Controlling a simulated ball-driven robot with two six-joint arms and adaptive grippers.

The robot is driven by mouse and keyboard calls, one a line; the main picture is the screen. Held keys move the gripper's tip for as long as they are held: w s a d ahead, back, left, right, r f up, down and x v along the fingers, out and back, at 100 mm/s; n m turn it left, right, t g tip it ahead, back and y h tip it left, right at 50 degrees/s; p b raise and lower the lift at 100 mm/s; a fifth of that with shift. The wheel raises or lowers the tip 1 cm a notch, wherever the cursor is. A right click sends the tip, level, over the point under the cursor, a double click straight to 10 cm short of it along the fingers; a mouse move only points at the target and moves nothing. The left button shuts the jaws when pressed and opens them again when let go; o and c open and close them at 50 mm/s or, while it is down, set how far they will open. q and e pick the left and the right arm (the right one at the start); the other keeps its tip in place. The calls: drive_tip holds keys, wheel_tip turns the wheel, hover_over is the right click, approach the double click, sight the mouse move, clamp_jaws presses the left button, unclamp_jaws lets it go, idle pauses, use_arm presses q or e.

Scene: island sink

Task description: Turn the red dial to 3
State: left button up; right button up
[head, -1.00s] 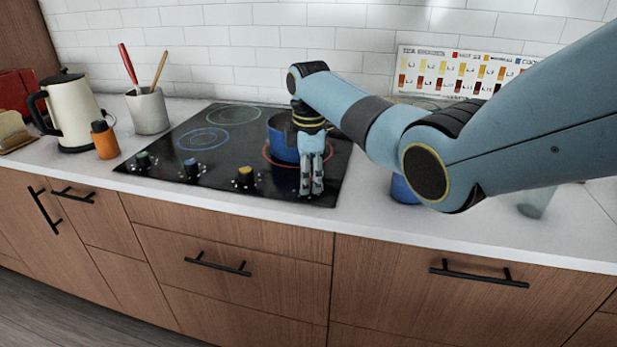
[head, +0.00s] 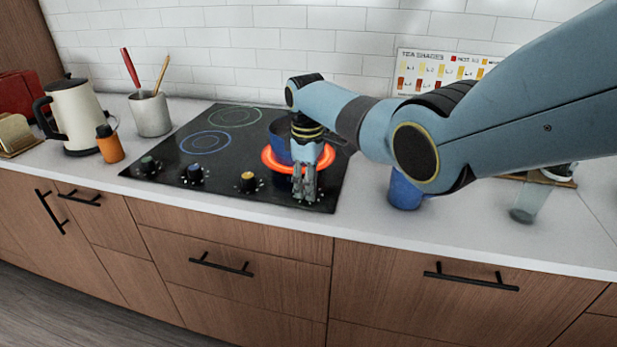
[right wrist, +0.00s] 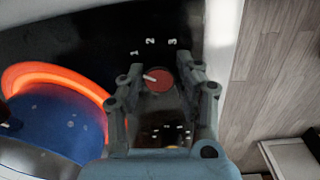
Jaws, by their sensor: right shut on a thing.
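The red dial (right wrist: 160,80) sits on the black cooktop (head: 215,170). In the right wrist view its white pointer points left and slightly up, on the side of the 1. The marks 1, 2 and 3 (right wrist: 172,41) run in an arc above it. My right gripper (right wrist: 160,77) is shut on the dial, one finger on each side; in the head view the gripper (head: 304,198) hides the dial. The burner ring (head: 268,161) beside it glows orange-red under a blue pot (head: 280,150). My left gripper is not in view.
A kettle (head: 78,115), an orange bottle (head: 110,147) and a utensil crock (head: 150,114) are at the left. A blue cup (head: 404,190) and a glass (head: 528,207) stand right.

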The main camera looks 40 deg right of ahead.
drive_tip(key=m+p, duration=0.1)
drive_tip(key=m, duration=0.2)
drive_tip(key=shift+r+m, duration=0.1)
drive_tip(key=shift+m, duration=0.3)
drive_tip(key=m, duration=0.4)
drive_tip(key=shift+m+p, duration=0.3)
drive_tip(key=shift+p, duration=0.1)
drive_tip(key=m, duration=0.9)
drive_tip(key=shift+w+g, duration=0.1)
drive_tip(key=shift+g, duration=0.2)
drive_tip(key=o, duration=1.1)
drive_tip(key=shift+o, duration=0.2)
wheel_tip(320, 180, up, 12)
drive_tip(key=shift+w+a, duration=0.2)
